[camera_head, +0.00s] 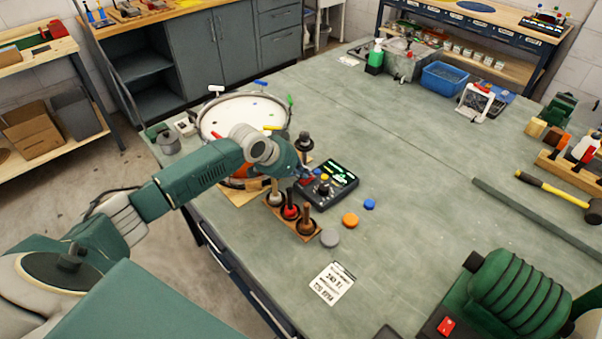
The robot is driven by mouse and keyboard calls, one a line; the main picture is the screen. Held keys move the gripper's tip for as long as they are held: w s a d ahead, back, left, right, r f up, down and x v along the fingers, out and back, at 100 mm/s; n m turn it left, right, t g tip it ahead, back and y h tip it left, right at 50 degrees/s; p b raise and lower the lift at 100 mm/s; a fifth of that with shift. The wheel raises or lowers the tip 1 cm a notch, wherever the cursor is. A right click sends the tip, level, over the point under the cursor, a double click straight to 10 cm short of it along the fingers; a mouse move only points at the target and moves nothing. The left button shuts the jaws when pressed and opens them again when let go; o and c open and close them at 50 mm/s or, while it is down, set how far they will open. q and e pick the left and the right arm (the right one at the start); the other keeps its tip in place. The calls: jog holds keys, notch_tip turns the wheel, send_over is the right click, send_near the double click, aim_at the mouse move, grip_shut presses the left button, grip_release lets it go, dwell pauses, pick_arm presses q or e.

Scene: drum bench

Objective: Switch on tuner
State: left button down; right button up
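The tuner (340,190) is a black box with knobs on top, lying on the green bench near the drum. Its small display (341,175) shows bright green marks. The fingers are too small and hidden to tell open from shut. My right gripper is not in view.
A drum (243,112) stands behind my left arm. A wooden rack (293,217) with dark-headed tools stands just in front of the tuner. Grey, orange and blue discs and a printed card (332,284) lie nearby. A green ribbed machine (515,292) is at lower right. The bench's middle is clear.

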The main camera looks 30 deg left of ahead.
aim_at(303, 181)
pick_arm(q)
jog(key=shift+r+p, duration=0.3)
jog(key=shift+p, duration=0.05)
notch_tip(303, 181, up, 4)
jog(key=p, duration=0.4)
jog(key=shift+s+f, duration=0.1)
jog(key=shift+f, duration=0.1)
jog(key=s+a+r+b, duration=0.2)
jog(key=s+r+b, duration=0.1)
jog(key=s+r, duration=0.3)
jog(key=shift+s+a, duration=0.4)
jog(key=shift+s, duration=0.5)
jog(key=shift+f, duration=0.1)
